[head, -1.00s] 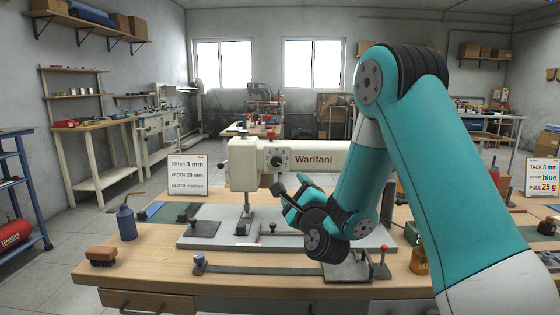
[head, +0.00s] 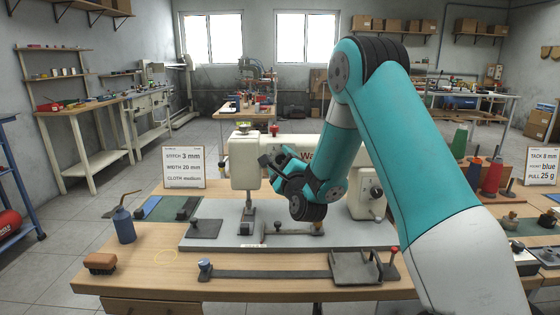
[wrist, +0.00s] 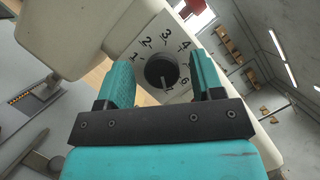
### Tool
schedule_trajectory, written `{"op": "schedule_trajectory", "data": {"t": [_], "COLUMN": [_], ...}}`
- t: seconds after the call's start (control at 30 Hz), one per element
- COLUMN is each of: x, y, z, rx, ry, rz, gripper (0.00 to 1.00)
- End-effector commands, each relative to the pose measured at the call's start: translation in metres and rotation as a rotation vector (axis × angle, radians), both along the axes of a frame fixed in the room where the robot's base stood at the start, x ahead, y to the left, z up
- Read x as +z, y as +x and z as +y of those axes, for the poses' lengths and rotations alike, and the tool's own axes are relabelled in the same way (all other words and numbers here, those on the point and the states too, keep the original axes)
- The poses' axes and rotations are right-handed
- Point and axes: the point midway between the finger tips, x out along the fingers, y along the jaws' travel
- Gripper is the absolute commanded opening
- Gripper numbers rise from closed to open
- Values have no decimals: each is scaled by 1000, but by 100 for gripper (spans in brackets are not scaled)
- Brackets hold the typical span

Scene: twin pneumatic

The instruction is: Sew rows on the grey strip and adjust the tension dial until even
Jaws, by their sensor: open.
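The white sewing machine (head: 245,160) stands on a grey bed plate (head: 350,236) on the bench. Its tension dial (wrist: 161,72), a dark knob ringed by printed numbers, shows in the wrist view between my fingers. My gripper (wrist: 162,80) is open, with one teal finger on each side of the dial; I cannot tell whether they touch it. In the head view my gripper (head: 268,168) is beside the machine's head and hides the dial. A long dark grey strip (head: 270,274) lies along the bench front; I cannot tell whether it is the strip to sew.
A blue oil can (head: 123,224) and a brown brush (head: 100,263) stand at the left. Sign cards (head: 184,167) and (head: 543,166) stand behind on both sides. Thread spools (head: 491,176) stand at the right. The front left bench top is mostly clear.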

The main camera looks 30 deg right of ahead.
Motion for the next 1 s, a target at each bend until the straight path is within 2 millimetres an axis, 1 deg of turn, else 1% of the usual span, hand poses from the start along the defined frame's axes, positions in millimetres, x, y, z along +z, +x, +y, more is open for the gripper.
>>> {"op": "schedule_trajectory", "data": {"t": [0.03, 0.07, 0.1, 0.27, 0.3, 0.63, 1.0], "x": [0, 0, 0, 0, 0, 0, 0], "y": [0, -1, -1, -1, -1, 0, 0], "z": [-1, -2, -2, -2, -2, 0, 1], "rx": [-2, -2, -2, -2, -2, 0, 1], "ry": [0, 0, 0, 0, 0, -19, -115], "rz": [0, 0, 0, 0, 0, 12, 76], "gripper": [61, 59, 49, 13, 11, 12, 12]}}
